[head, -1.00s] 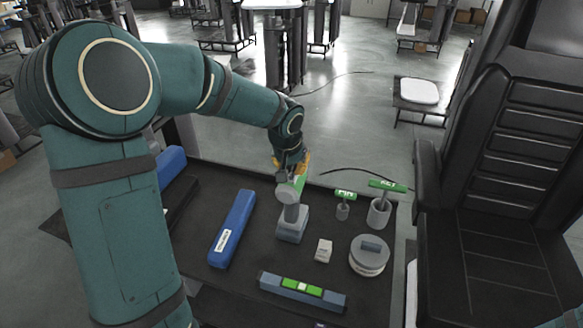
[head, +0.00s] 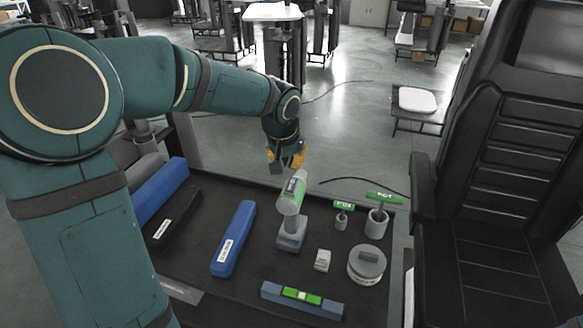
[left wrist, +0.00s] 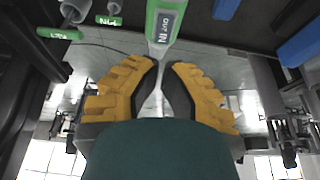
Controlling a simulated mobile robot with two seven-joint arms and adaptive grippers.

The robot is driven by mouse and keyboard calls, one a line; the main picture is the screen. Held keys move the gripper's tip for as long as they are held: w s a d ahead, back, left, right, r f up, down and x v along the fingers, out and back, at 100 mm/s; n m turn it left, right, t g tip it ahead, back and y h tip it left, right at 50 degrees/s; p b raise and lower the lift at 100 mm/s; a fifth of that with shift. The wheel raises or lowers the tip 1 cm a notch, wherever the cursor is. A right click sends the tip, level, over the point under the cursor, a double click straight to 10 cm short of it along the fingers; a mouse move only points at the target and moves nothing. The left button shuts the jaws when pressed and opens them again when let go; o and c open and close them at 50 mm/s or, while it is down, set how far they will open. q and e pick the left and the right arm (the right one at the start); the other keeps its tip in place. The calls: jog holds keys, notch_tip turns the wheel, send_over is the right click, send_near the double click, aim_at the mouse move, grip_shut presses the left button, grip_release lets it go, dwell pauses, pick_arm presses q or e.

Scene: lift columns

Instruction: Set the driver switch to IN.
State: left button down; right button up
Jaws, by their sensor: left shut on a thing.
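The driver (head: 290,200) is grey with a green top and stands upright on its base on the dark bench top. In the left wrist view its green end (left wrist: 163,22) bears a label with OUT and IN. My left gripper (head: 286,160), with yellow fingers, is at the far end of the driver's top. In the left wrist view its fingertips (left wrist: 165,66) come close together right at the driver's end. The exact contact and the switch's setting cannot be made out. My right gripper is out of view.
A blue box (head: 233,238), a blue level (head: 302,300), a small pale block (head: 322,260) and a round grey tin (head: 367,264) lie on the bench. Two green-topped tools, one small (head: 342,215) and one larger (head: 377,220), stand at the right. A black chair (head: 500,210) flanks the bench.

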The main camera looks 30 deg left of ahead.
pick_arm(q)
jog(key=v, duration=0.5)
jog(key=shift+s+f, duration=0.15)
jog(key=shift+s, duration=0.05)
jog(key=shift+s+f, duration=0.1)
